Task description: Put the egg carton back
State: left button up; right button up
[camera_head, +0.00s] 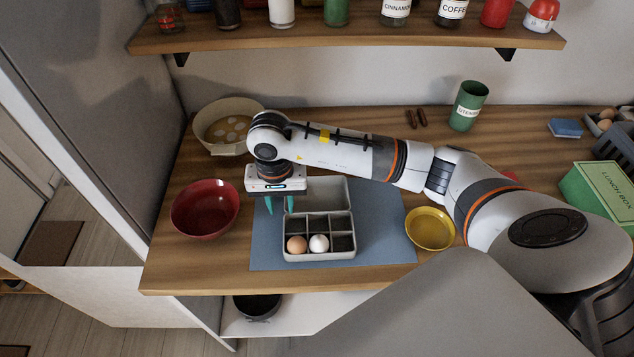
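The grey egg carton (320,257) stands open on a blue mat (385,225) on the wooden counter. Its lid (328,193) is folded back behind the compartments. A brown egg (297,244) and a white egg (319,243) sit in the two left compartments of the front row; the other compartments look empty. My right gripper (279,205) points down at the carton's back left corner, its teal fingers apart with nothing seen between them. One finger overlaps the lid's left edge in the picture; I cannot tell whether it touches. My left gripper is not in view.
A red bowl (205,208) stands left of the mat, a cream pot (226,128) behind it, a yellow bowl (431,230) to the right. A green utensil cup (467,106), green lunch box (600,195) and blue sponge (566,128) stand farther right. A shelf (345,38) with jars hangs above.

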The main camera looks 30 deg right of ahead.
aim_at(285, 219)
jog(key=shift+s+f+p, duration=0.15)
jog(key=shift+f+p, duration=0.15)
jog(key=shift+f, duration=0.05)
jog(key=f, duration=0.1)
jog(key=f+p, duration=0.1)
jog(key=f, duration=0.1)
jog(key=shift+s+f, duration=0.2)
jog(key=shift+f, duration=0.55)
grip_shut()
